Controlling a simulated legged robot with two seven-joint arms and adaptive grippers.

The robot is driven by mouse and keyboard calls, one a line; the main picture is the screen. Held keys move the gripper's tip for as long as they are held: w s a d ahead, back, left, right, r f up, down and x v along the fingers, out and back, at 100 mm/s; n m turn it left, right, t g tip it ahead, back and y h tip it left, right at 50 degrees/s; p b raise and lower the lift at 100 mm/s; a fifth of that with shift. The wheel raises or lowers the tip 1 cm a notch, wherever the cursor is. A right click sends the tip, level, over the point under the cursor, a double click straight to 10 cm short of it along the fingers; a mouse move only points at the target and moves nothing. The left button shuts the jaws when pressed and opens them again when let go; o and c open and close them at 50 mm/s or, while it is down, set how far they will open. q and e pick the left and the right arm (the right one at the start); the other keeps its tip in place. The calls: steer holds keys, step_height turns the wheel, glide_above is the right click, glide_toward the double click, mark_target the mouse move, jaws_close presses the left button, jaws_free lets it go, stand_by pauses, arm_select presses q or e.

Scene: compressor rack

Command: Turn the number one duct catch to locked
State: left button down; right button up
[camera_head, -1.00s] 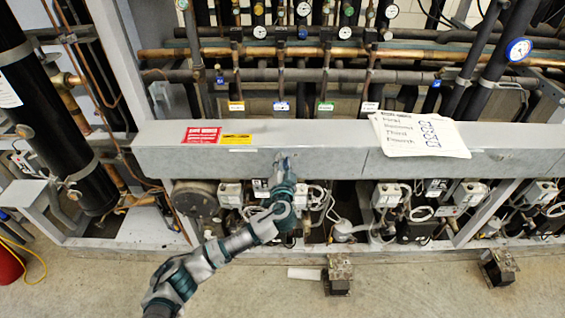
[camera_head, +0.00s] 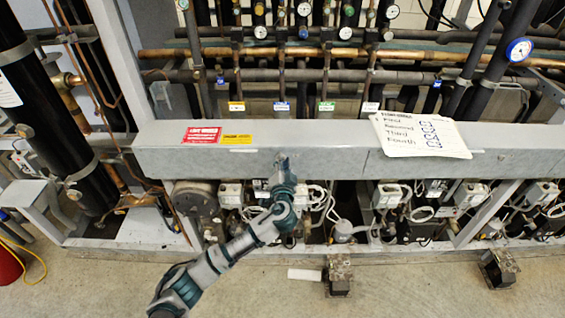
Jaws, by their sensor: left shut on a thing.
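My left arm comes in from the lower left. Its gripper (camera_head: 281,163) is at the front face of the long grey beam (camera_head: 330,158), left of the beam's middle. The gripper is shut on a small grey piece there, mostly hidden by the fingers. This piece appears to be the duct catch, but its number and its setting cannot be read. My right gripper is not in view.
Red and yellow labels (camera_head: 202,135) and a paper list (camera_head: 420,135) lie on the beam. Pipes with gauges (camera_head: 519,49) stand behind. Small compressors and cables (camera_head: 405,205) are below.

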arm_select(q)
steer(key=shift+f, duration=0.4)
steer(key=c, duration=1)
jaws_free()
steer(key=shift+w+r, duration=0.1)
steer(key=s, duration=1.2)
steer(key=shift+d, duration=0.15)
